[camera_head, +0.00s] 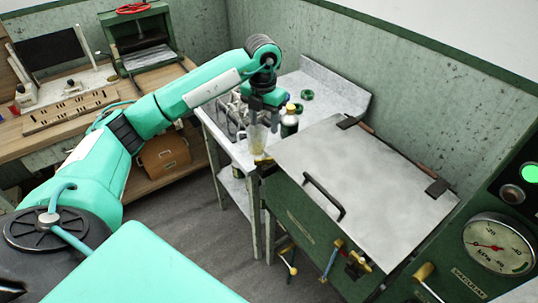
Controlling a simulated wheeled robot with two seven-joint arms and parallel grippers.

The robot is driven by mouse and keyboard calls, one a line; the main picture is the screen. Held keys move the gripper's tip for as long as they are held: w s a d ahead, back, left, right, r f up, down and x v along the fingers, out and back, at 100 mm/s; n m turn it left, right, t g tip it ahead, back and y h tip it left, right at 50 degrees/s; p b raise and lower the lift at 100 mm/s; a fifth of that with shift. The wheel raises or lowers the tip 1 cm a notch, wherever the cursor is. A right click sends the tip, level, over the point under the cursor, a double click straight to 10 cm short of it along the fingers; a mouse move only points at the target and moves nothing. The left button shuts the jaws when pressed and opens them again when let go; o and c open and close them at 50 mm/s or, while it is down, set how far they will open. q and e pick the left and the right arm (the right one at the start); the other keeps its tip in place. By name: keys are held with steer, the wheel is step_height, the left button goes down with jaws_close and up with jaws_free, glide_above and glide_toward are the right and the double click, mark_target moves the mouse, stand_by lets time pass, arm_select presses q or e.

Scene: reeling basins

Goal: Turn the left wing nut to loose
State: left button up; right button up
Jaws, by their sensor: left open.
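A green basin (305,216) with a closed grey metal lid (350,165) stands right of centre. A small brass-coloured piece (263,160) sits at the lid's left corner; it looks like the left wing nut, but it is too small to read its turn. My left gripper (262,128) hangs just above it, pointing down, with its fingers apart. A pale translucent shape shows between and below the fingers; I cannot tell whether it is a glass behind them. Another brass fitting (357,262) is on the basin's front. My right gripper is out of view.
The lid has a black handle (325,196). A gauge panel (498,243) is at the right. A wooden workbench (60,130) is at the left.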

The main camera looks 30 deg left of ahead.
mark_target(264, 157)
arm_select(q)
step_height(264, 157, down, 14)
steer(key=p, duration=0.4)
steer(key=shift+a+r, duration=0.1)
steer(key=shift+r, duration=0.05)
steer(key=shift+c, duration=0.2)
